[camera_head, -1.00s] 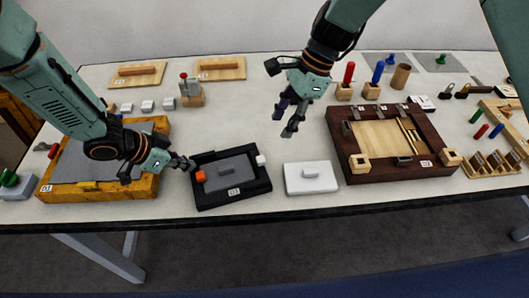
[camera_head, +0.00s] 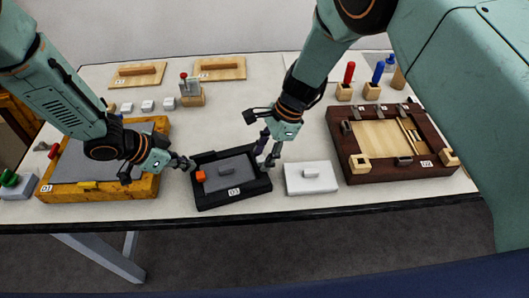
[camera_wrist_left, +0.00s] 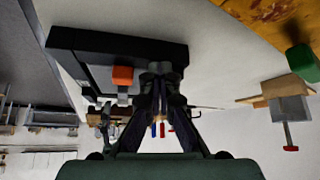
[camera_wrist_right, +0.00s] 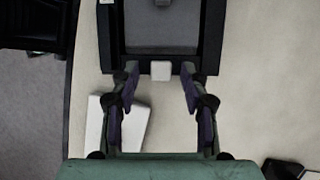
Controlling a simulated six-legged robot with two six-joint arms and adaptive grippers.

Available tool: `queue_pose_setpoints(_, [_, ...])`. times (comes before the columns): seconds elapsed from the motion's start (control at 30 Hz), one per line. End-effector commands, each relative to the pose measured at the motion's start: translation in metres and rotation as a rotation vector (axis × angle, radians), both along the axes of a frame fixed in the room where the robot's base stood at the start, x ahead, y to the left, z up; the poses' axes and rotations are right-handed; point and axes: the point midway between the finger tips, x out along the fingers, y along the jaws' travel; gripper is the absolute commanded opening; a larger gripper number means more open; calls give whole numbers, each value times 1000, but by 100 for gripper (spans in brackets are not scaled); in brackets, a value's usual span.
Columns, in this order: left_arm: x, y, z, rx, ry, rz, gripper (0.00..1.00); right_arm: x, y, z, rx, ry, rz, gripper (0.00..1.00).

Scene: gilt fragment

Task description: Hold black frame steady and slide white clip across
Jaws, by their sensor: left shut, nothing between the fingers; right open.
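The black frame (camera_head: 233,201) lies on the table with a grey panel inside, an orange clip (camera_head: 200,176) on its left side and a label on its front. My left gripper (camera_head: 190,164) is shut and empty at the frame's left edge; the left wrist view shows its fingers together beside the frame (camera_wrist_left: 110,42) and orange clip (camera_wrist_left: 122,75). My right gripper (camera_head: 267,163) is open at the frame's right side. In the right wrist view, the white clip (camera_wrist_right: 161,70) sits on the frame's near edge, between the spread fingers (camera_wrist_right: 160,88). In the head view the right gripper hides this clip.
A dark brown wooden frame (camera_head: 375,174) stands further right, and a yellow wooden tray (camera_head: 100,190) stands left. The table's front edge is close.

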Motion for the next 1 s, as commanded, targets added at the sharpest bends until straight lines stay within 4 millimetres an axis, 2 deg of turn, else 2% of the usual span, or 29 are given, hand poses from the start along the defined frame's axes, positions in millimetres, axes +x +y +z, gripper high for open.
queue_pose_setpoints(0.03, [-5, 1, -5, 6, 12, -1, 0, 0, 0, -1, 0, 0, 0, 45])
queue_pose_setpoints(0.2, [-5, 1, -5, 6, 12, -1, 0, 0, 0, -1, 0, 0, 0, 44])
queue_pose_setpoints(0.73, [-5, 1, -5, 6, 12, -1, 0, 0, 0, 0, 0, 1, 0, 0])
queue_pose_setpoints(1.0, [-5, 1, -5, 6, 12, -1, 0, -1, 0, -1, 0, 2, 1, 0])
